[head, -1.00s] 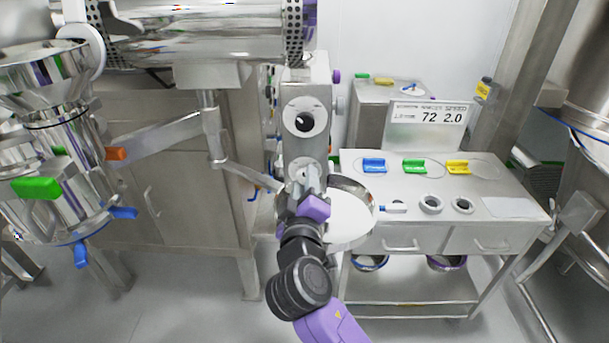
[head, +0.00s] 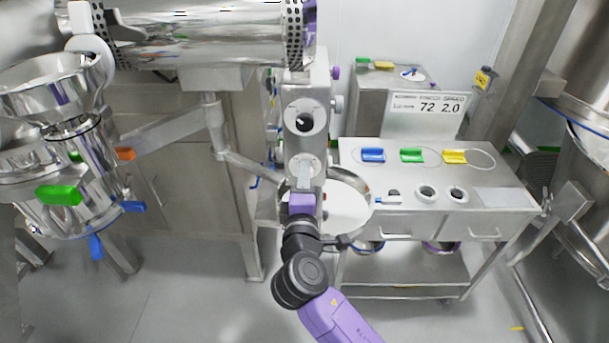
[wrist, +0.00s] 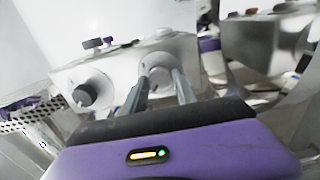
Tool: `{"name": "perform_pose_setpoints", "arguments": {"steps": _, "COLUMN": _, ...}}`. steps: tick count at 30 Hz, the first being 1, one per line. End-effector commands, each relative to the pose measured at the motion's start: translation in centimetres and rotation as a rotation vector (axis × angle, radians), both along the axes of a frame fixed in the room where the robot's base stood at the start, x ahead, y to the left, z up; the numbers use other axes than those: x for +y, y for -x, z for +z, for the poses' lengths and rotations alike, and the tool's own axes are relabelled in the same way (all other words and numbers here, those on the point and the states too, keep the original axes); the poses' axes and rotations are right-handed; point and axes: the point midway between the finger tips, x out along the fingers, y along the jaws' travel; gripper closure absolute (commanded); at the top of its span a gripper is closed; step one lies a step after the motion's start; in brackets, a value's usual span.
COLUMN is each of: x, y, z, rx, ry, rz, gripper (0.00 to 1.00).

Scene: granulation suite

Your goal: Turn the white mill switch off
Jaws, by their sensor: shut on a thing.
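The white mill switch (head: 306,164) is a round white dial low on the front of the grey mill housing (head: 306,80). It also shows in the wrist view (wrist: 156,62), straight ahead of my fingers. My gripper (head: 304,180) is at the dial, with its two fingers (wrist: 160,82) on either side of the dial's middle, shut on it. The fingers hide the knob part, so its exact angle cannot be told. Above it on the housing is a second round white dial (head: 304,117) with a dark centre, clear of my gripper.
A round pan (head: 348,205) stands just right of and behind my gripper. A steel cart (head: 510,204) with blue, green and yellow scoops is at the right. A steel vessel with a green handle (head: 60,195) stands at the left. The floor between is clear.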

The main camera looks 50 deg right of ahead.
Motion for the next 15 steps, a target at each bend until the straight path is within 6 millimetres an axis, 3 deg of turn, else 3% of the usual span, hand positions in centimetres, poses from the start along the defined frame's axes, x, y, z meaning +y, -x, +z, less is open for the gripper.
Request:
{"name": "perform_pose_setpoints", "arguments": {"steps": 14, "x": 0.13, "y": -0.04, "z": -0.15, "rx": 0.012, "ry": 0.007, "rz": 0.003, "gripper": 1.0}}
{"name": "perform_pose_setpoints", "arguments": {"steps": 15, "x": 0.13, "y": -0.04, "z": -0.15, "rx": 0.012, "ry": 0.007, "rz": 0.003, "gripper": 0.6}}
